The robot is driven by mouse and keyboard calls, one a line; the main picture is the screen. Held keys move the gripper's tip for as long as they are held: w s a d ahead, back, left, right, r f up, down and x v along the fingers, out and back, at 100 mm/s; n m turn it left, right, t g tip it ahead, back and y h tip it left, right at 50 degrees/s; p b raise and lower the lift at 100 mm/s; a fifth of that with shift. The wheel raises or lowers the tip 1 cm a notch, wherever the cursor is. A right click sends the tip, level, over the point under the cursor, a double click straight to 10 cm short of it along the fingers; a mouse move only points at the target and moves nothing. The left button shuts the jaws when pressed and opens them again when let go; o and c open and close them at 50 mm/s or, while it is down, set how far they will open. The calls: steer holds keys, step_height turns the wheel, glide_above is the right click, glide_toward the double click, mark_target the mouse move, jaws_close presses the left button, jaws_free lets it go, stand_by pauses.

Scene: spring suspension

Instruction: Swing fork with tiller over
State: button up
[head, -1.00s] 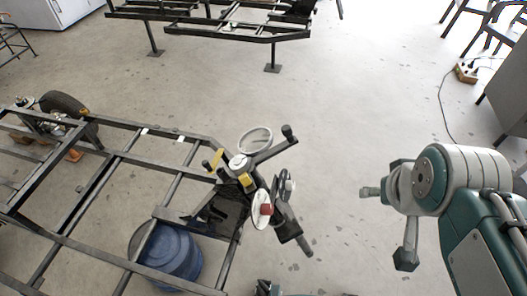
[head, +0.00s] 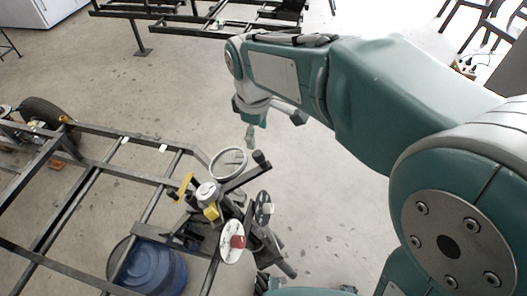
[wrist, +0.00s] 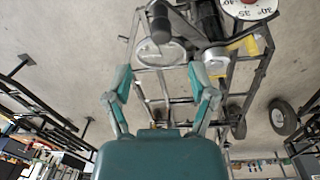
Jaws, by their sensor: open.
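The dark fork with tiller (head: 241,180) is at the front corner of the metal frame in the head view. Its bar ends in a black grip and points up and right. A clear round disc (head: 228,162) sits beside it. A white dial with a red centre (head: 233,242) is below; it also shows in the wrist view (wrist: 250,8). My gripper (head: 252,130) is open and empty, apart from the tiller, above and behind the grip in the head picture. In the wrist view, my gripper's fingers (wrist: 158,72) are spread, with the disc and a dark grip beyond them.
The black frame (head: 110,215) fills the lower left, with a blue drum (head: 150,270) under it and a wheel (head: 45,118) at its far left. Another frame (head: 200,25) stands at the back. Open concrete floor lies between.

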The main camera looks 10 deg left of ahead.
mark_target(259, 153)
steer(key=f, duration=1)
steer(key=shift+w+d+f, duration=0.15)
steer(key=shift+w+f, duration=0.1)
steer(key=shift+f, duration=0.1)
jaws_close()
